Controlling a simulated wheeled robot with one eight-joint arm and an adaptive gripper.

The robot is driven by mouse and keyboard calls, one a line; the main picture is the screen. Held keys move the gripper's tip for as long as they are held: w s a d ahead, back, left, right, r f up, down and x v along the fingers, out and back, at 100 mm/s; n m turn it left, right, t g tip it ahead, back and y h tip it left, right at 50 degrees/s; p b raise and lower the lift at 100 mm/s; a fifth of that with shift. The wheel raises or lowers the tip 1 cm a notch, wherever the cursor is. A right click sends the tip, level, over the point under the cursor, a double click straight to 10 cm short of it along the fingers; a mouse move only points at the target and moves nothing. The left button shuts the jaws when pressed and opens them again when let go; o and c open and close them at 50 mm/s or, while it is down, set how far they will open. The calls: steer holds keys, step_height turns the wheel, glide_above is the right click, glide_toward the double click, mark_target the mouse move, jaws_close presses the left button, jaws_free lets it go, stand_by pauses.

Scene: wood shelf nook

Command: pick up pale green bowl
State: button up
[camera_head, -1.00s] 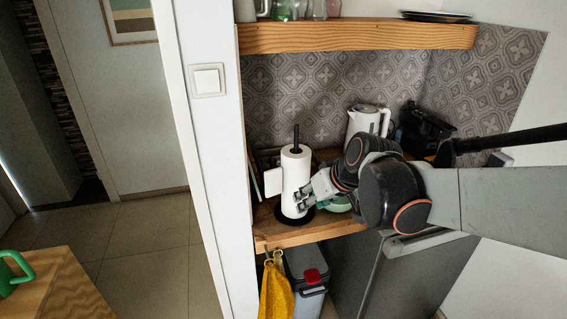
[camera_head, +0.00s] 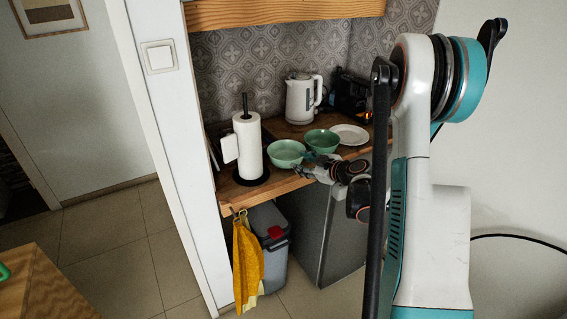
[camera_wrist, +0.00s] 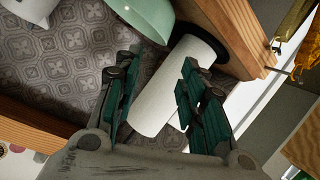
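A pale green bowl (camera_head: 285,153) sits on the wooden counter, right of the paper towel roll. A second, slightly darker green bowl (camera_head: 321,141) sits just right of and behind it. My gripper (camera_head: 308,166) is in front of the two bowls at the counter's front edge, with its fingers toward them. In the wrist view my gripper (camera_wrist: 160,66) is open, with nothing held between its fingers. Part of a pale green bowl (camera_wrist: 150,14) shows at the top, close to the left fingertip; I cannot tell whether they touch.
The white paper towel roll (camera_head: 250,148) stands on a black holder at the left. A white kettle (camera_head: 299,101), a dark appliance (camera_head: 351,95) and a white plate (camera_head: 350,134) are behind and right. A wood shelf (camera_head: 285,13) hangs above. A yellow cloth (camera_head: 246,264) hangs below.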

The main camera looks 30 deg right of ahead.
steer(key=b+x, duration=0.1)
steer(key=x, duration=0.3)
steer(key=b+x, duration=0.1)
steer(key=x, duration=0.4)
steer(key=b+x, duration=0.1)
steer(key=x, duration=0.3)
steer(key=shift+w+a+f, duration=0.1)
steer(key=shift+w+f, duration=0.15)
steer(key=shift+f, duration=0.2)
jaws_close()
